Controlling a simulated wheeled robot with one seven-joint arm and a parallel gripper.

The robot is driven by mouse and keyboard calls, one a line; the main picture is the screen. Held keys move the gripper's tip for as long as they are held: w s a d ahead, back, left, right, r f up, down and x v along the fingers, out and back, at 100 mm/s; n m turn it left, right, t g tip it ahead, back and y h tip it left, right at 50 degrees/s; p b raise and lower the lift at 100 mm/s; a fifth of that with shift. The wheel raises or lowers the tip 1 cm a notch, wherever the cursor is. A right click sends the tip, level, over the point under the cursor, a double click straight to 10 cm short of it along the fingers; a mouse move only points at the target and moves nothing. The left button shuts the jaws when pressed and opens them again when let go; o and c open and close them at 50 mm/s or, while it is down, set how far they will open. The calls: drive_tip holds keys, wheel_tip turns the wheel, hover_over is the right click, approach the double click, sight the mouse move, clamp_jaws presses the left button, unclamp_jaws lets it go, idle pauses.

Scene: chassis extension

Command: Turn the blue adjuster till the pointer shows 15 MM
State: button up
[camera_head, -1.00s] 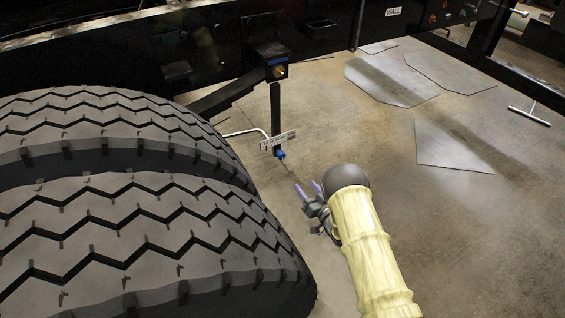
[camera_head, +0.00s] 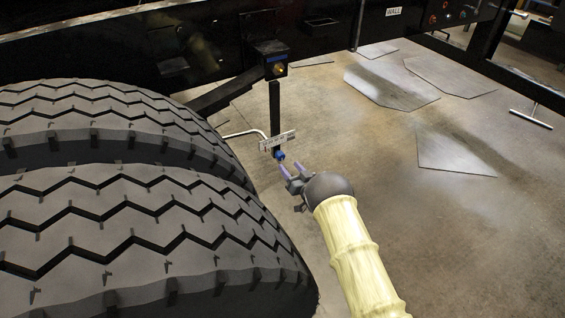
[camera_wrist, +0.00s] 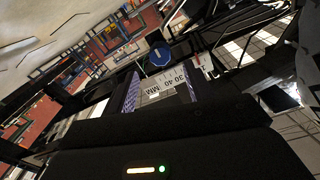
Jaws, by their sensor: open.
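The blue adjuster (camera_head: 279,155) is a small knob at the lower end of a black upright bar, just under a white scale plate (camera_head: 277,141). In the wrist view the adjuster (camera_wrist: 160,57) is a round blue face with a pale line, ahead of the jaws. The scale plate (camera_wrist: 163,84) shows between the fingers with "30 40 MM" readable; which mark the pointer shows I cannot tell. My gripper (camera_head: 284,170) is open, its purple-tipped fingers just below and in front of the adjuster. It also shows in the wrist view (camera_wrist: 159,92), with nothing held.
Two large tyres (camera_head: 120,225) stand close on the left of my arm. A black chassis beam (camera_head: 130,45) runs along the back. A bent pale rod (camera_head: 243,133) is beside the plate. The floor (camera_head: 440,240) to the right is open, with flat grey sheets.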

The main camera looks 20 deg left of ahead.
sight(282, 158)
drive_tip(key=b+x, duration=0.2)
drive_tip(key=x, duration=0.4)
drive_tip(key=shift+w+a+b, duration=0.2)
drive_tip(key=shift+b, duration=0.1)
drive_tip(key=c, duration=1)
